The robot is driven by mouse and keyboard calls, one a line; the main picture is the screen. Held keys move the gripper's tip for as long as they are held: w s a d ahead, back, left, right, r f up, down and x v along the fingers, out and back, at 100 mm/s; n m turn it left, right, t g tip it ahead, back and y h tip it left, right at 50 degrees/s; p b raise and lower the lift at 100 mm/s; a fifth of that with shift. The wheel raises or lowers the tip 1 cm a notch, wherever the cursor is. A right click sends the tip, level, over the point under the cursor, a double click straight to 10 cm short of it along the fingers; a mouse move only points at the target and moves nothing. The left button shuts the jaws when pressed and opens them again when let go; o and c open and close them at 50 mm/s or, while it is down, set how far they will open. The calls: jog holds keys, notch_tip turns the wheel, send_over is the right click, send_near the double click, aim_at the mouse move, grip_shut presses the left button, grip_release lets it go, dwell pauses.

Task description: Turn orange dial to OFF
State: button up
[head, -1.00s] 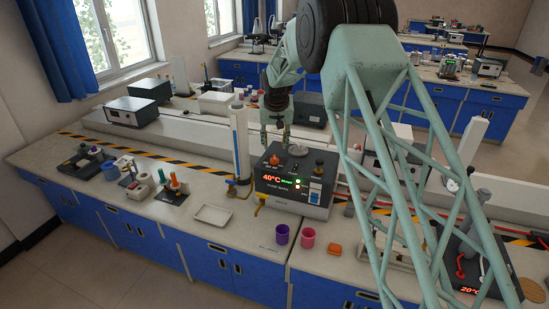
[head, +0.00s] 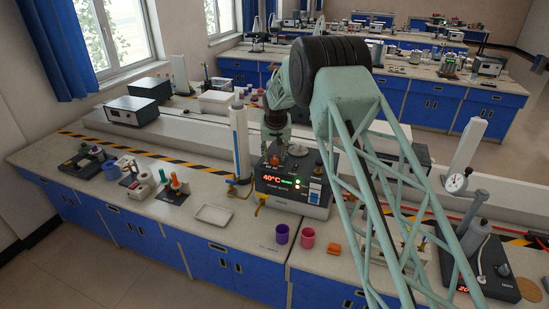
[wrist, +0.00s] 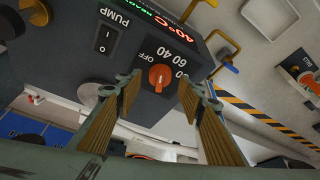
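The orange dial (wrist: 160,77) is on the dark top of the water bath (head: 293,180), with OFF, 40 and 60 printed beside it. I cannot tell for sure which mark it points at. In the head view the dial (head: 275,161) is small and close below my gripper (head: 277,150). In the wrist view my gripper (wrist: 160,88) is open, one ribbed finger on each side of the dial. Gaps show between fingers and dial; its height above the dial is unclear. The red display (head: 272,178) reads 40°C with green text beside it.
A tall white cylinder (head: 240,145) stands just left of the bath. Purple (head: 282,234) and pink (head: 307,238) cups stand in front. A white tray (head: 213,215) lies to the left.

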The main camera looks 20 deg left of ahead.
jog(key=shift+x, duration=1)
jog(key=c, duration=0.8)
